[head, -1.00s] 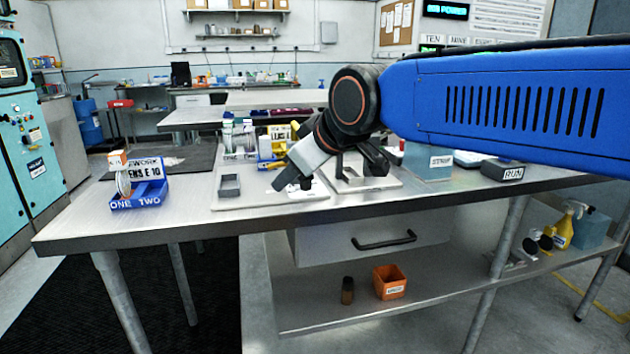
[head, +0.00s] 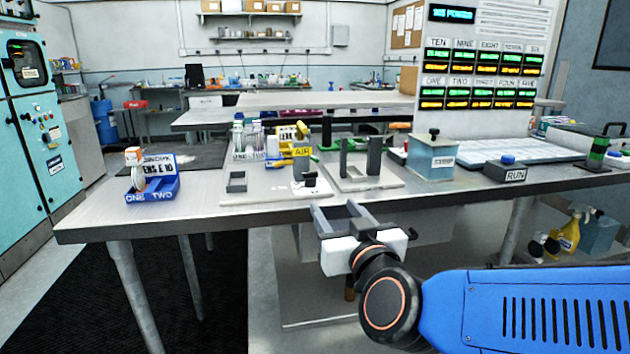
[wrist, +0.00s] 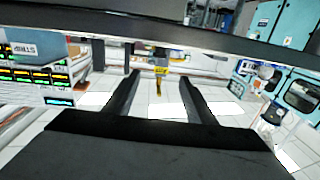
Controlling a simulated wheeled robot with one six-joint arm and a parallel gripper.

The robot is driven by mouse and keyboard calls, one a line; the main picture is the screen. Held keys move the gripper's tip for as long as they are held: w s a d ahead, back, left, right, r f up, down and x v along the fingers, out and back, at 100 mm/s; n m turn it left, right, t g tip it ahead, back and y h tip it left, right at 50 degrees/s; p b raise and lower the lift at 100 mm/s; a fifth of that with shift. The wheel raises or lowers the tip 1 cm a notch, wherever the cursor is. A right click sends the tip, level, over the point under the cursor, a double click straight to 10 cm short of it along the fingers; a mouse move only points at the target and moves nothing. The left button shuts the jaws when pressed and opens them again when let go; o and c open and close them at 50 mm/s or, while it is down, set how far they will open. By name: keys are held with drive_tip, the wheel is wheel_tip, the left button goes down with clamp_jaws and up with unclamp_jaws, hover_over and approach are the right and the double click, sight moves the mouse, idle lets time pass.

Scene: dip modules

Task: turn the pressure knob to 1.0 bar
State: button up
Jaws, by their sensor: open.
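My gripper (head: 341,214) is open and empty, in front of the table's front edge, with its two fingers pointing toward the table. In the wrist view its dark fingers (wrist: 160,78) stand apart, with a yellow part and tag (wrist: 160,70) showing beyond the gap. A yellow AIR label (head: 302,151) stands on the table behind a white board. I cannot tell which part is the pressure knob, and no pressure reading is legible.
The steel table (head: 230,212) spans the view. A blue ONE TWO tray (head: 153,190) stands at the left. Dark upright posts (head: 374,156) rise from a pale plate. A blue-grey tank (head: 432,160) and the RUN button box (head: 506,171) are to the right.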

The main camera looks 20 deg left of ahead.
sight(311, 175)
drive_tip(key=x, duration=1.7)
drive_tip(key=shift+w, duration=0.2)
drive_tip(key=shift+c, duration=0.6)
drive_tip(key=c, duration=0.9)
